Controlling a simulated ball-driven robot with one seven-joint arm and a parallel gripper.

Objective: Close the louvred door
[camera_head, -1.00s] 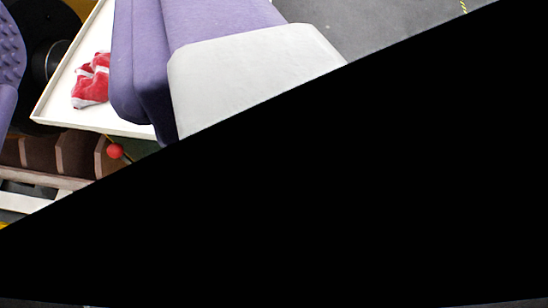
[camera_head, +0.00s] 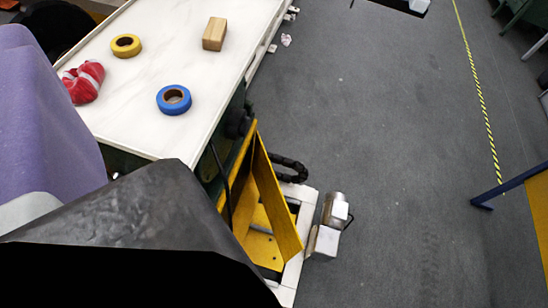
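I see no louvred door that I can make out in this view. My gripper's fingers are not in view, so their state is hidden. A dark grey, rough-looking panel (camera_head: 150,205) with a plain black area below it fills the lower left, close to the camera. I cannot tell what this panel is or whether it belongs to a door.
A white table (camera_head: 160,70) holds a blue tape roll (camera_head: 161,104), a yellow tape roll (camera_head: 114,46), a wooden block (camera_head: 214,34) and a red-and-white cloth (camera_head: 84,82). A yellow-and-white frame (camera_head: 281,205) stands beside it.

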